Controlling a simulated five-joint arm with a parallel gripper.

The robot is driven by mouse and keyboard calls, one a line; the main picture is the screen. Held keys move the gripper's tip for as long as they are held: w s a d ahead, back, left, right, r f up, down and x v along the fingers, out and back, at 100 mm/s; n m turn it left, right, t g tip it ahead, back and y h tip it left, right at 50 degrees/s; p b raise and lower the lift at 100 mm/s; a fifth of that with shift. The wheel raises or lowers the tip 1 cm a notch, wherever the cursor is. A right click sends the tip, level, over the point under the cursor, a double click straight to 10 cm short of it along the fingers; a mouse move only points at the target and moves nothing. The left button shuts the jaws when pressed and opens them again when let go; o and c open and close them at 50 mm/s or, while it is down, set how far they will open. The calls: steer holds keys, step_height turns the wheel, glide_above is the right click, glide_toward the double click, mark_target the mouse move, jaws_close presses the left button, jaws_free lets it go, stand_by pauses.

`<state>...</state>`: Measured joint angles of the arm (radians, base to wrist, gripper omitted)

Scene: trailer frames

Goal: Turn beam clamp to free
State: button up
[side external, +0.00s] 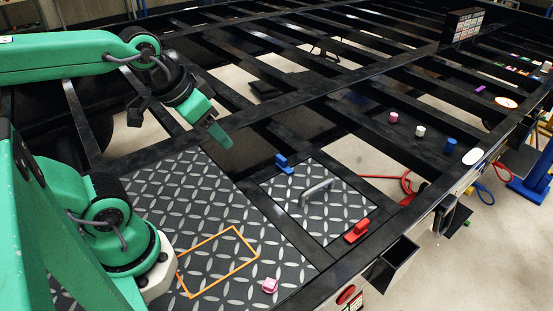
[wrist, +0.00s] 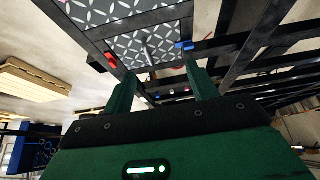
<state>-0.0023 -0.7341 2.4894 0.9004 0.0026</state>
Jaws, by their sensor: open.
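A blue clamp (side external: 284,163) sits at the far edge of a small tread-plate panel (side external: 340,213) in the side view. A red clamp (side external: 357,231) sits at the panel's near right corner. Which of them is the beam clamp I cannot tell. In the wrist view the red clamp (wrist: 111,59) is at upper left and the blue clamp (wrist: 187,45) at upper right. My gripper (side external: 218,128) is above the frame, left of the panel and apart from both clamps. Its two green fingers (wrist: 161,82) are spread, with nothing held between them.
A grey handle (side external: 316,191) stands on the panel. A larger tread plate with an orange outline (side external: 218,262) and a pink block (side external: 270,286) lies at left. Dark beams with open gaps surround the panel. Pink, white and blue pieces (side external: 420,131) stand on a beam at right.

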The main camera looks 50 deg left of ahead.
steer(key=w, duration=0.1)
steer(key=g, duration=0.5)
glide_above(281, 157)
steer(key=f, duration=1.4)
steer(key=shift+s+d+f, duration=0.15)
steer(key=shift+s+f, duration=0.05)
steer(key=shift+f, duration=0.1)
steer(key=shift+w+f+g, duration=0.25)
steer(key=shift+f+g, duration=0.05)
steer(key=shift+f, duration=0.1)
steer(key=shift+f, duration=0.1)
steer(key=shift+f, duration=3.8)
steer(key=shift+c, duration=0.2)
